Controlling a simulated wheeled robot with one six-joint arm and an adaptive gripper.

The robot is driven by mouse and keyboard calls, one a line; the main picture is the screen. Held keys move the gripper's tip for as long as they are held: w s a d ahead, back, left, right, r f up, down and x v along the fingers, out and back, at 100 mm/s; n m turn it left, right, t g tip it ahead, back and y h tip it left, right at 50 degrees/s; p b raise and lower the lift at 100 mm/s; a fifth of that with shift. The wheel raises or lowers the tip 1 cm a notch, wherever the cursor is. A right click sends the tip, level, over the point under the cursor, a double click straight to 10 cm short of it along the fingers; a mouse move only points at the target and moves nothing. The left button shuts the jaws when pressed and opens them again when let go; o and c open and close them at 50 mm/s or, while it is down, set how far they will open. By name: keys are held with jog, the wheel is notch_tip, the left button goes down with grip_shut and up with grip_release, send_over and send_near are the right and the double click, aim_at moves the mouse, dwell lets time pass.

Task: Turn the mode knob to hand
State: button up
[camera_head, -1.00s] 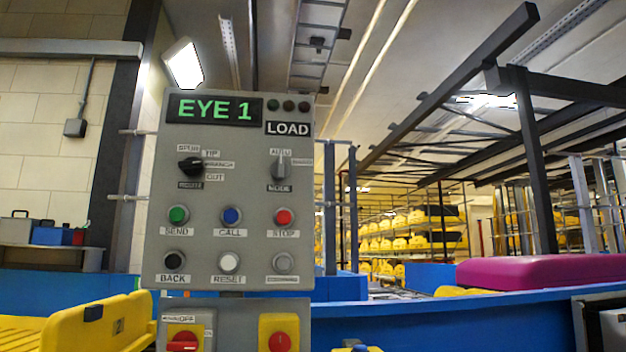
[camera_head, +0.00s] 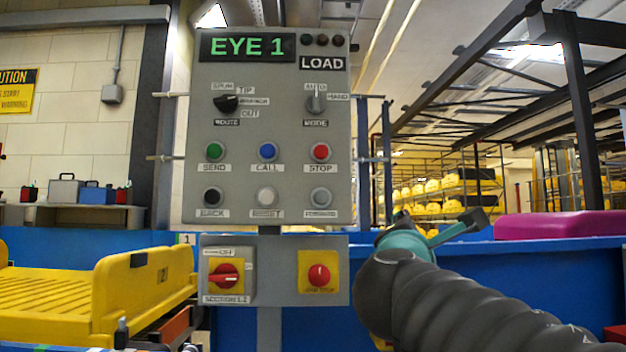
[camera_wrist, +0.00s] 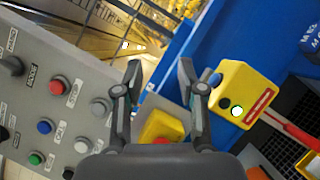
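The panel also carries a black route knob (camera_head: 226,103) and several push buttons. Below it are a red-yellow rotary switch (camera_head: 226,278) and a red stop button (camera_head: 319,275). A yellow tray (camera_head: 130,290) stands left; a blue conveyor wall (camera_head: 520,265) runs right.

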jog(key=a+r+n+t+y+b, duration=0.1)
jog(key=a+r+n+t+y, duration=0.15)
jog(key=a+r+n, duration=0.35)
jog(key=n+t+y+b, duration=0.1)
jog(key=n+t+y, duration=0.5)
jog(key=n, duration=0.5)
send_near(316, 95)
jog(key=shift+g+h, duration=0.25)
jog(key=p+x, duration=0.5)
jog(key=x, duration=0.4)
jog(key=shift+r+p, duration=0.2)
jog(key=shift+p, duration=0.1)
grip_shut()
